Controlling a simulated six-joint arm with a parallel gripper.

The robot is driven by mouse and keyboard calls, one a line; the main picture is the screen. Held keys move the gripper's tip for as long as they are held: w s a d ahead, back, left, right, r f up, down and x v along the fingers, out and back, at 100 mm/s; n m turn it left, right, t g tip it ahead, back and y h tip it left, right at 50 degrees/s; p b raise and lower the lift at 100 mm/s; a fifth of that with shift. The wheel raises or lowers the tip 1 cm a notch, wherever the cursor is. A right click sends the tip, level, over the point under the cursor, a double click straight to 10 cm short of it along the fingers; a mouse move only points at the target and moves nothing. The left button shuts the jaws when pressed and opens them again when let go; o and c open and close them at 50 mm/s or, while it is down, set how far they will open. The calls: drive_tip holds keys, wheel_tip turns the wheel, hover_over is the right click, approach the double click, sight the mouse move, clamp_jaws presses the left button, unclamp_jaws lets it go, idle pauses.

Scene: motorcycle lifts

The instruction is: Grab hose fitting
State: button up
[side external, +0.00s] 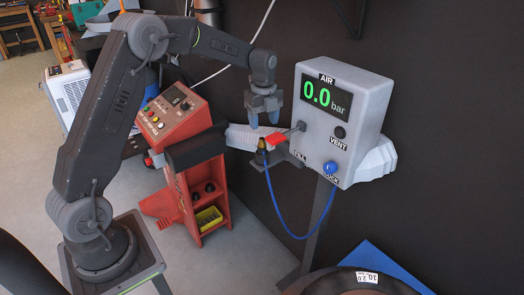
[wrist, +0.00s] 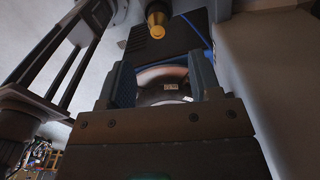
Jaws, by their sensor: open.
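The hose fitting (side external: 262,146) is a small brass and black piece. It stands upright on a grey bracket beside the air box, with a blue hose (side external: 277,207) running from it. In the wrist view the brass fitting (wrist: 157,22) shows at the top, beyond the fingertips and not between them. My gripper (side external: 264,122) is open and empty, pointing down, a little above the fitting. In the wrist view its two blue fingers (wrist: 160,75) are apart with a gap between them.
The grey air box (side external: 343,120) reads 0.0 bar and stands close to the right of my gripper. A red lever (side external: 275,139) sticks out beside the fitting. A red machine (side external: 172,122) with a control panel stands to the left. A tyre (side external: 345,281) lies at the bottom right.

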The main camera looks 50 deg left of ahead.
sight(262, 138)
wheel_tip(262, 138, down, 4)
drive_tip(key=shift+f, duration=0.25)
drive_tip(key=shift+a+f, duration=0.15)
drive_tip(key=shift+f, duration=1.2)
drive_tip(key=shift+a+f, duration=0.15)
drive_tip(key=shift+f, duration=1.15)
drive_tip(key=shift+c, duration=0.4)
drive_tip(key=c, duration=1)
drive_tip(key=shift+o, duration=0.2)
drive_tip(key=shift+r, duration=0.15)
